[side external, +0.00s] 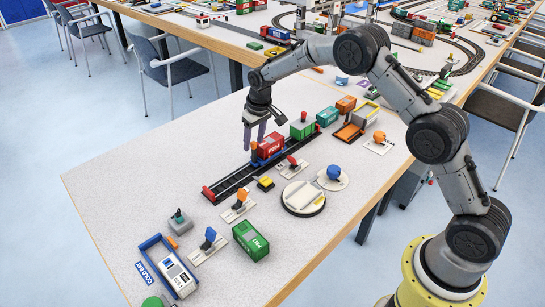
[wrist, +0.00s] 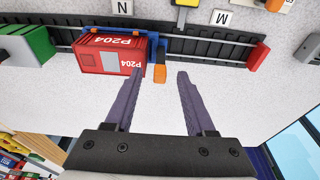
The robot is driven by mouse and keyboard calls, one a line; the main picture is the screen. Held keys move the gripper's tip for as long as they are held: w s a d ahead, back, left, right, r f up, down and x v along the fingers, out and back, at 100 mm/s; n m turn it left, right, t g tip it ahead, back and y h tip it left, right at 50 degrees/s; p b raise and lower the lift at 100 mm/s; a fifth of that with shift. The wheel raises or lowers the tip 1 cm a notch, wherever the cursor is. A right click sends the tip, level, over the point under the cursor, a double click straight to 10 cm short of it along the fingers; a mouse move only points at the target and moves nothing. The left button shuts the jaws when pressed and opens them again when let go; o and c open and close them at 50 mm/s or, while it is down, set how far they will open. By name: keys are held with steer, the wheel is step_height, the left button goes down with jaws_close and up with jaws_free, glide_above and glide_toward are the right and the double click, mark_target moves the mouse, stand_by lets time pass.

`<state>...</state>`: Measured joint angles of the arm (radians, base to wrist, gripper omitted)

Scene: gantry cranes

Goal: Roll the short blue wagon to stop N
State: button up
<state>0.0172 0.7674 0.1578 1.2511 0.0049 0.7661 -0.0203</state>
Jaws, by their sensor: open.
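The short blue wagon (side external: 284,155) stands on the dark track (side external: 232,182), carrying a red container (side external: 270,146) marked P204. An orange post (wrist: 160,74) rises at the wagon's end; in the wrist view the blue wagon end (wrist: 153,46) shows beside the container. The stop N plate (wrist: 122,8) lies beside the track, roughly alongside the container. My gripper (wrist: 160,73) is open, pointing down, with its fingertips on either side of the orange post in the picture. I cannot tell whether they touch it. In the side view my gripper (side external: 255,148) is over the wagon's near-left end.
A green container (side external: 302,128) with a red post stands farther along the track. The M plate (wrist: 221,17) lies toward the red end stop (wrist: 259,56). Levers, a round turntable (side external: 303,198) and another green container (side external: 251,240) stand beside the track.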

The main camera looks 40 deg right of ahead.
steer(key=shift+r, duration=3.05)
